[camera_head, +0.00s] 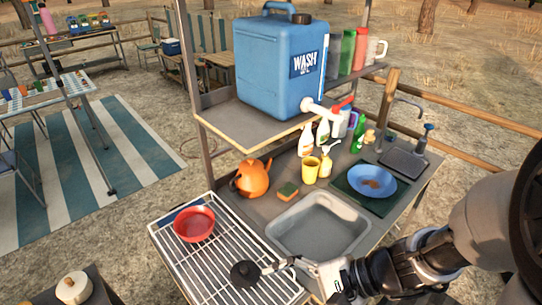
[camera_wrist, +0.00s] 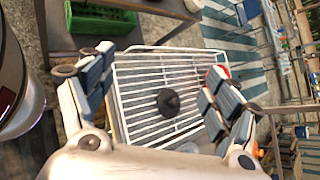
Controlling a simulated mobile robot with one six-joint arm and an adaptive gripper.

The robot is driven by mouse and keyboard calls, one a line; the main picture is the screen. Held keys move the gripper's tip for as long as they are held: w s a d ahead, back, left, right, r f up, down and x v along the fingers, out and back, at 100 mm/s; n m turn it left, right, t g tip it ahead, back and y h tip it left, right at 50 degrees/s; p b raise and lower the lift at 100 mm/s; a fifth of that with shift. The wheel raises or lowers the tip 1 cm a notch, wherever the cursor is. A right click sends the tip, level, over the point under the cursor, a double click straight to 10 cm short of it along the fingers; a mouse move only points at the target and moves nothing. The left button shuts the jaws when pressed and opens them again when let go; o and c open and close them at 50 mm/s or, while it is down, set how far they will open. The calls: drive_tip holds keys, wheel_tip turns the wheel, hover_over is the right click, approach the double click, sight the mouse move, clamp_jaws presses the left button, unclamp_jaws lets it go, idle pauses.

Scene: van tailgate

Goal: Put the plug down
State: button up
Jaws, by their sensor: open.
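The black sink plug (camera_head: 245,273) appears to lie on the white wire drying rack (camera_head: 207,277), near the rack's right front side. In the wrist view the plug (camera_wrist: 169,102) shows its round disc and small knob against the rack wires (camera_wrist: 140,80). My gripper (camera_head: 284,267) is just right of the plug in the head view. In the wrist view my gripper (camera_wrist: 160,80) has its fingers spread wide, with the plug visible in the gap and touching neither finger. The grey sink basin (camera_head: 318,228) is empty, right of the rack.
A red bowl (camera_head: 194,223) stands on the rack's back part. An orange kettle (camera_head: 252,178) and a sponge (camera_head: 288,191) sit behind the sink. A shelf with a blue water container (camera_head: 280,65) overhangs the counter.

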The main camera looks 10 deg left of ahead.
drive_tip(key=shift+o, duration=0.6)
drive_tip(key=w+f+m+t+y, duration=0.2)
drive_tip(key=w+f+m, duration=0.2)
drive_tip(key=m, duration=0.1)
drive_tip(key=shift+w+a+f+m+t, duration=0.2)
drive_tip(key=shift+w+f+m+t, duration=0.05)
drive_tip(key=shift+w+m+t, duration=0.1)
drive_tip(key=m+t, duration=0.4)
drive_tip(key=m, duration=0.3)
approach(248, 270)
drive_tip(key=shift+h, duration=0.5)
drive_tip(key=w+a+b, duration=0.1)
drive_tip(key=a, duration=0.2)
drive_tip(key=w+a+b, duration=0.1)
drive_tip(key=a, duration=0.1)
drive_tip(key=shift+w+a+f+b, duration=0.3)
drive_tip(key=shift+f+b, duration=0.05)
drive_tip(key=shift+f, duration=0.05)
drive_tip(key=shift+n, duration=0.25)
drive_tip(key=x, duration=0.2)
drive_tip(key=b+x, duration=0.1)
drive_tip(key=x, duration=0.1)
drive_tip(key=shift+a+f, duration=0.2)
drive_tip(key=shift+f, duration=0.15)
drive_tip(key=shift+w+a+b, duration=0.1)
drive_tip(key=shift+a+b, duration=0.15)
drive_tip(key=shift+b, duration=0.05)
drive_tip(key=shift+d+f, duration=0.15)
clamp_jaws()
